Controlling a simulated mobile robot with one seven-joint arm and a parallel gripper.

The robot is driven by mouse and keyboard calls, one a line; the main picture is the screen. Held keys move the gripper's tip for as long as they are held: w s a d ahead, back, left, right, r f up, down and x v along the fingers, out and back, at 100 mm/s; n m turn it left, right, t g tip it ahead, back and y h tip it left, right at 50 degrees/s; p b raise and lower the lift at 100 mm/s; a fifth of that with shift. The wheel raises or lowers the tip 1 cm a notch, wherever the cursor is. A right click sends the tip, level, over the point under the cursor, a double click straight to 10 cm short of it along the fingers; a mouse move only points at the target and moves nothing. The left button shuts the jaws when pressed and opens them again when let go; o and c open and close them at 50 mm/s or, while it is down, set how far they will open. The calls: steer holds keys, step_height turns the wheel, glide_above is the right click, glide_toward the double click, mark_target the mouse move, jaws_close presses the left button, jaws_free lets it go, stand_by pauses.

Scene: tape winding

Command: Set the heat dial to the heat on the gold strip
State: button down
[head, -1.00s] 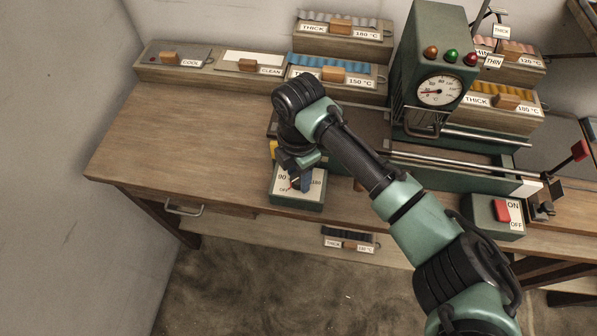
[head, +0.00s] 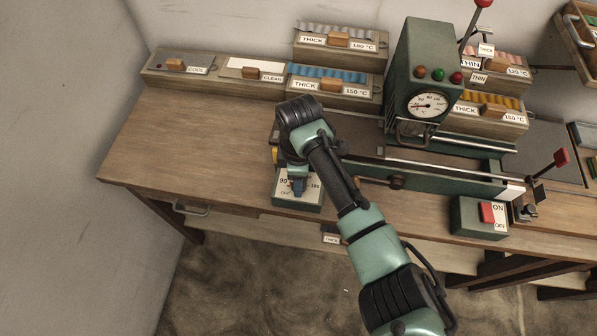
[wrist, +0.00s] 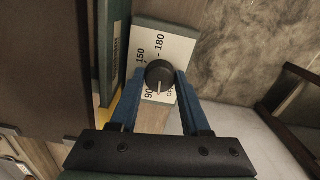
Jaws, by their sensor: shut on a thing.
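The heat dial is a dark round knob (wrist: 160,75) on a white plate (wrist: 176,48) marked OFF, 90, 150 and 180. In the head view the dial box (head: 297,203) stands at the bench's front edge, the knob mostly hidden. My gripper (wrist: 159,78) is shut on the knob, a blue finger on each side. The gold strip (head: 490,98) lies on a wooden holder at the right, labelled THICK and apparently 180 °C, in small print.
A green machine with a gauge (head: 428,105) stands right of my arm. An ON/OFF switch box (head: 480,216) sits at the front right. Other strips in holders, such as the blue one (head: 328,73), line the back. Bare bench (head: 190,140) lies left of the dial.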

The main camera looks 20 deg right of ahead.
steer(key=m+p, duration=0.2)
steer(key=m, duration=0.2)
steer(key=shift+r+m+p, duration=0.15)
steer(key=shift+m+p, duration=0.15)
steer(key=shift+p, duration=0.05)
steer(key=m+p, duration=0.1)
steer(key=m, duration=0.2)
steer(key=shift+m+p, duration=0.3)
steer(key=shift+m, duration=0.1)
steer(key=m+p, duration=0.1)
steer(key=m, duration=0.3)
steer(key=m+p, duration=0.1)
steer(key=m, duration=0.7)
steer(key=shift+m+p, duration=0.3)
steer(key=m, duration=0.4)
steer(key=shift+m, duration=0.3)
steer(key=m, duration=0.4)
steer(key=shift+m, duration=2.4)
